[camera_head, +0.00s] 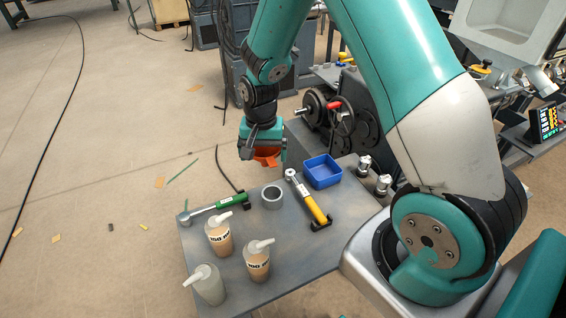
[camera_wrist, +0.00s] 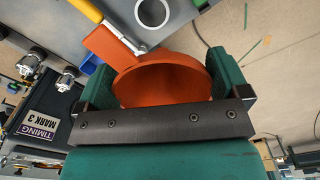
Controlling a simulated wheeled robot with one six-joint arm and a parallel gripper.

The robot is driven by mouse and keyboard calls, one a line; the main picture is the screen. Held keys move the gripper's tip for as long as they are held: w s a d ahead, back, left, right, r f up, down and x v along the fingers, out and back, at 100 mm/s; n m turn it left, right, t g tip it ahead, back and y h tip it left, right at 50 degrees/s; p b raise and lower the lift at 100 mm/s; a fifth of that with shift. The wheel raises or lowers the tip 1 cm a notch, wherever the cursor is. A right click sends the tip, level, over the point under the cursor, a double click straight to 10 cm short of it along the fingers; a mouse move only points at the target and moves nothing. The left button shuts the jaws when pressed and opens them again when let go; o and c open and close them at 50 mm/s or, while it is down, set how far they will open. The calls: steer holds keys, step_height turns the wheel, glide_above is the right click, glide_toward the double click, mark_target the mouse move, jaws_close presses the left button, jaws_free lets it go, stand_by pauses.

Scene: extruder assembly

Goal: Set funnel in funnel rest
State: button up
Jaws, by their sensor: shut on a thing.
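The orange funnel (camera_head: 266,160) is held between the fingers of my gripper (camera_head: 264,152), above the back edge of the grey table. In the wrist view the funnel (camera_wrist: 165,78) shows its wide round mouth between the two teal fingers (camera_wrist: 165,90), with a flat orange tab sticking out at upper left. My gripper is shut on it. A grey ring (camera_head: 272,204), which looks like the funnel rest, stands empty on the table, below and nearer than the funnel. It also shows at the top of the wrist view (camera_wrist: 139,22). The funnel is apart from the ring. Its spout is hidden.
The table (camera_head: 290,265) holds a green-handled tool (camera_head: 230,201) left of the ring, a yellow-handled tool (camera_head: 315,208) right of it and a blue bin (camera_head: 322,171) behind. Several bottles (camera_head: 219,237) stand at front left. Two metal fittings (camera_head: 383,184) stand at right.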

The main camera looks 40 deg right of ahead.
steer(key=f+m, duration=0.2)
steer(key=f, duration=0.1)
steer(key=s+f+m, duration=0.1)
steer(key=shift+s+d+f, duration=0.1)
steer(key=shift+d+f, duration=0.05)
steer(key=shift+d, duration=0.15)
steer(key=shift+a+f+b, duration=0.1)
steer(key=shift+f+b, duration=3.1)
steer(key=shift+f, duration=1.2)
steer(key=shift+f+b, duration=0.3)
steer(key=shift+f, duration=0.15)
steer(key=o, duration=0.5)
steer(key=shift+o, duration=0.2)
